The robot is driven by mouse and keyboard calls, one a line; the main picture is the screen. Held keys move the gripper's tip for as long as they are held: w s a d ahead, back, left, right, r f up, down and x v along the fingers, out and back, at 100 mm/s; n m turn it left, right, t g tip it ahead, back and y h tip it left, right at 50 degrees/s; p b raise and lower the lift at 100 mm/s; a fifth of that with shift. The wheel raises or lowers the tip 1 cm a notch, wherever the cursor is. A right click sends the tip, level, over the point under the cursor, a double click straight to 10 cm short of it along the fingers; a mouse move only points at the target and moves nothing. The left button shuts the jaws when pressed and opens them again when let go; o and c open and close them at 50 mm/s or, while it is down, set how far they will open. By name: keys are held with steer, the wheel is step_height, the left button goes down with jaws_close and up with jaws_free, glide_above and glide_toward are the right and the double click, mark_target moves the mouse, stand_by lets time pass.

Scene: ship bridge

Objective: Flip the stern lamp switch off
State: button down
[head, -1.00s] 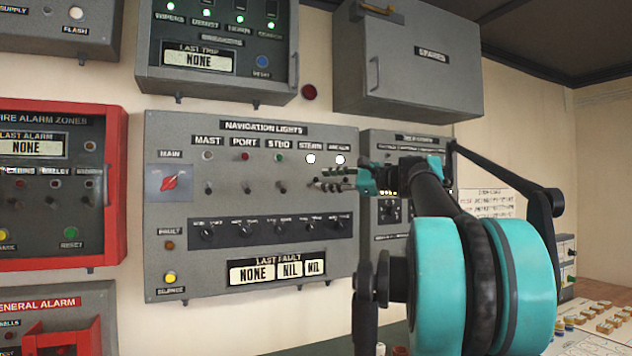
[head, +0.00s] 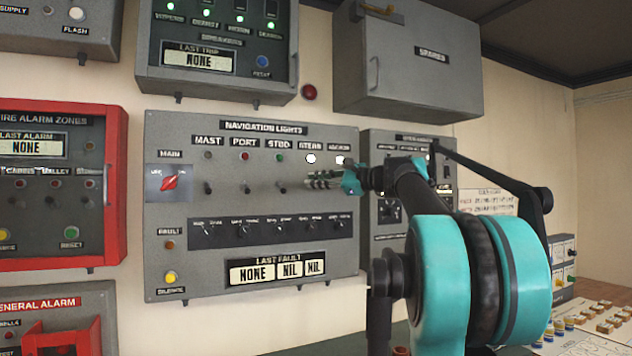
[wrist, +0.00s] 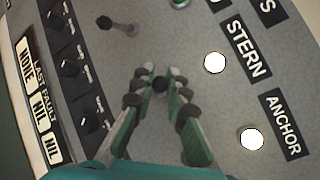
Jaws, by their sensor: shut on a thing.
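The grey navigation lights panel (head: 190,265) is on the wall in the head view. Its stern lamp (head: 311,159) is lit white, and it also shows lit in the wrist view (wrist: 215,62). The stern switch (wrist: 160,85) is a small dark lever below that lamp, seen nearly end-on, so its tilt cannot be told. My gripper (head: 310,181) is at the panel under the stern lamp. In the wrist view my gripper (wrist: 162,70) has its fingers on both sides of the stern switch, shut on it.
The starboard switch (wrist: 118,25) stands close beside my fingers. The lit anchor lamp (wrist: 252,138) is on the other side. A row of dark knobs (head: 280,229) lies below. The grey spares box (head: 415,60) juts out above right.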

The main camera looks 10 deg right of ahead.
steer(key=shift+f, duration=0.2)
steer(key=n+y, duration=0.1)
steer(key=f+n+t+y, duration=0.1)
steer(key=y, duration=0.1)
steer(key=shift+s+f+n+t, duration=0.1)
steer(key=shift+f+n+t, duration=0.1)
steer(key=shift+n+t, duration=0.15)
steer(key=shift+f+n+y, duration=0.35)
steer(key=shift+n+y, duration=0.6)
steer(key=shift+n, duration=0.05)
steer(key=shift+f+n+y, duration=0.35)
steer(key=shift+n+y, duration=0.6)
steer(key=c, duration=1.5)
jaws_free()
